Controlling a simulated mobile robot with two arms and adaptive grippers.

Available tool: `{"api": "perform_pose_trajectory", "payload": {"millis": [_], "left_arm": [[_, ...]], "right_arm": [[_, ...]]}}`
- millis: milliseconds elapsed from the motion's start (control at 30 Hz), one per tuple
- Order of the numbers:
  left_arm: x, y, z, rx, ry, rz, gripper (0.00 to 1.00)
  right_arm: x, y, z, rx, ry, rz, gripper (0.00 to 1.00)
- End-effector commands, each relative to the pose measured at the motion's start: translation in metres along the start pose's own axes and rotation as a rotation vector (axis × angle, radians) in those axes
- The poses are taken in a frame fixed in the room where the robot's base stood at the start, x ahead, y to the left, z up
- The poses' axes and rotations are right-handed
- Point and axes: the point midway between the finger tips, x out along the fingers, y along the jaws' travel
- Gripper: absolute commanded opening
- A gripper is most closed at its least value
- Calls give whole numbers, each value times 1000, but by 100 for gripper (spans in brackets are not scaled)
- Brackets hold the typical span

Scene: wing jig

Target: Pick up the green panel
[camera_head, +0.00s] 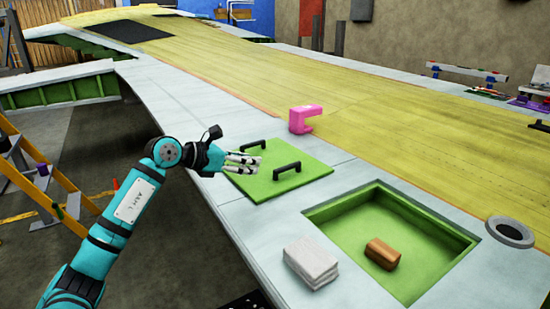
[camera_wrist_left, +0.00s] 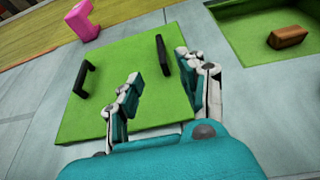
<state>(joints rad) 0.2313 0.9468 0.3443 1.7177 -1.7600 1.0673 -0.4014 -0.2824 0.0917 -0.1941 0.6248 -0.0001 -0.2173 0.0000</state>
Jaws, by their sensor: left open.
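The green panel (camera_head: 268,181) is a flat square plate with two black handles, lying on the grey wing surface. One black handle (camera_head: 286,171) is on its right side and the other (camera_head: 252,146) is toward its far left edge. My left gripper (camera_head: 251,161) is open over the panel's left part, between the handles in the head view. The fingers hold nothing. My right gripper is not in view.
A pink clamp-like object (camera_head: 304,118) stands beyond the panel. A green-lined recess (camera_head: 350,212) nearer on the right holds a brown block (camera_head: 382,254). A white stack (camera_head: 311,263) and a grey ring (camera_head: 510,232) lie beside it. A yellow ladder (camera_head: 45,165) stands at left.

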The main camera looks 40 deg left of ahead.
Motion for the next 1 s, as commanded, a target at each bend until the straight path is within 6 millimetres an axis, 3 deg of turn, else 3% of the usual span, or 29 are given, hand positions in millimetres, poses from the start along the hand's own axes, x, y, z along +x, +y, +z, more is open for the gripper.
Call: {"api": "perform_pose_trajectory", "payload": {"millis": [100,233,600,800,1000], "left_arm": [[26,-1,6,-6,-4,-4,40],[52,-1,5,-6,-4,-4,40],[87,-2,3,-7,-3,-4,40],[117,-4,1,-7,-3,-3,40],[128,-3,-2,-2,-1,-1,40]], "right_arm": [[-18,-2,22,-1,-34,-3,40],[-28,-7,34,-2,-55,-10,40],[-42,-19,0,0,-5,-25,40],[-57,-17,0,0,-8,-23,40],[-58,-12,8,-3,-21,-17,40]]}}
